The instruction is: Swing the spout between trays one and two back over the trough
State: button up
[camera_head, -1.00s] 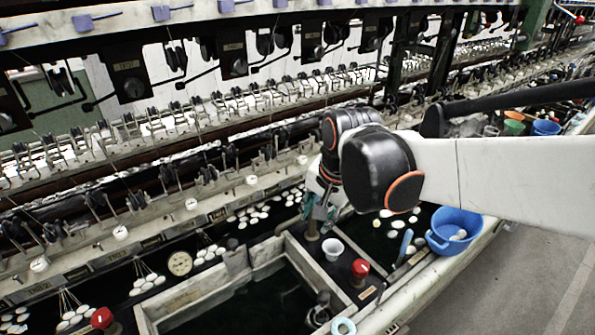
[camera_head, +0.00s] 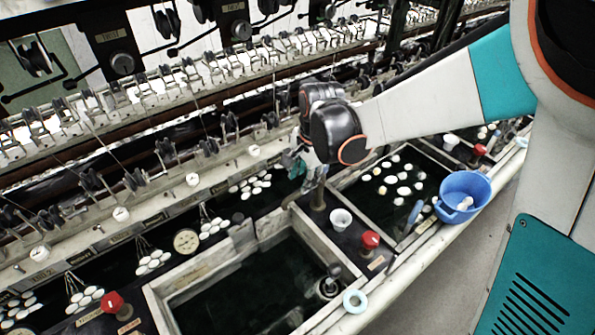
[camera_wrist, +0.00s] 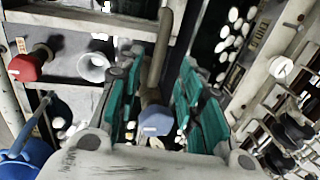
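A brownish upright spout post (camera_head: 318,198) stands on the ledge at the corner of the wooden-walled trough (camera_head: 165,318), between it and the tray of white cocoons (camera_head: 375,205) to the right. My gripper (camera_head: 305,172) is right above and beside the post. In the wrist view my gripper (camera_wrist: 158,108) has its green-padded fingers apart. The spout's brown pipe (camera_wrist: 160,55) and blue-grey end (camera_wrist: 156,121) lie between them, with gaps visible on both sides. Whether either finger touches it, I cannot tell.
A white cup (camera_head: 341,220) and a red knob (camera_head: 370,240) stand close by the post. A blue bucket (camera_head: 462,195) sits on the front rim. A pale blue ring (camera_head: 355,301) lies on the trough's front edge. Reeling hardware runs along the back.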

jog(key=f, duration=0.2)
jog(key=f+b, duration=0.1)
jog(key=f, duration=0.1)
jog(key=w+f, duration=0.1)
jog(key=shift+a+f, duration=0.35)
jog(key=shift+f, duration=0.05)
grip_shut()
